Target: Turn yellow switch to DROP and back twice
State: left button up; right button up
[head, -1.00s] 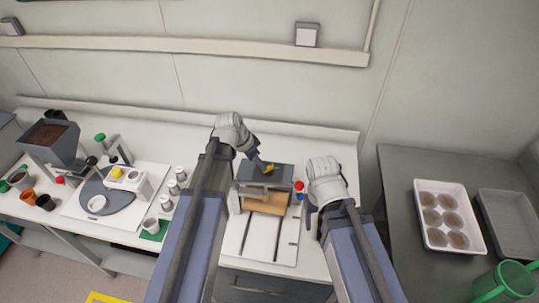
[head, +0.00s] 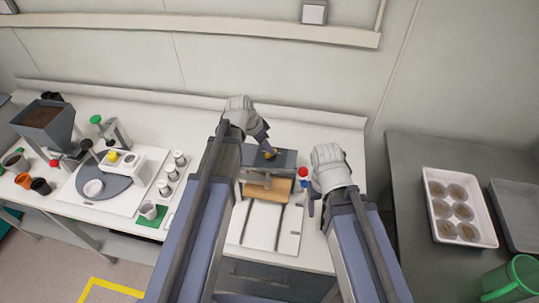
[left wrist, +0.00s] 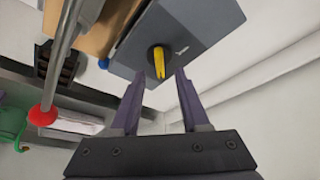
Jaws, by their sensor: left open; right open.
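The yellow switch (head: 270,154) is a small handle on a dark round base, on top of a grey box (head: 288,157) at the back of the bench. In the left wrist view the switch (left wrist: 159,62) lies just past my left fingertips, in line with the gap between them. My left gripper (head: 265,144) is open and close above the switch; it also shows in the left wrist view (left wrist: 159,77). I cannot read any DROP mark. My right gripper (head: 311,204) is open and empty, to the right of the box.
A red knob (head: 303,172) stands between the box and my right gripper. A wooden block (head: 268,189) and white panel (head: 262,227) are in front of the box. A grey turntable (head: 108,181) is at left, and a white tray (head: 481,209) of dishes at right.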

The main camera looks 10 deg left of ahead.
pick_arm(q)
jog(key=b+x, duration=0.2)
jog(key=x, duration=0.1)
jog(key=shift+f, duration=0.15)
pick_arm(e)
notch_tip(320, 180, down, 3)
pick_arm(q)
jog(key=shift+c, duration=0.3)
grip_shut()
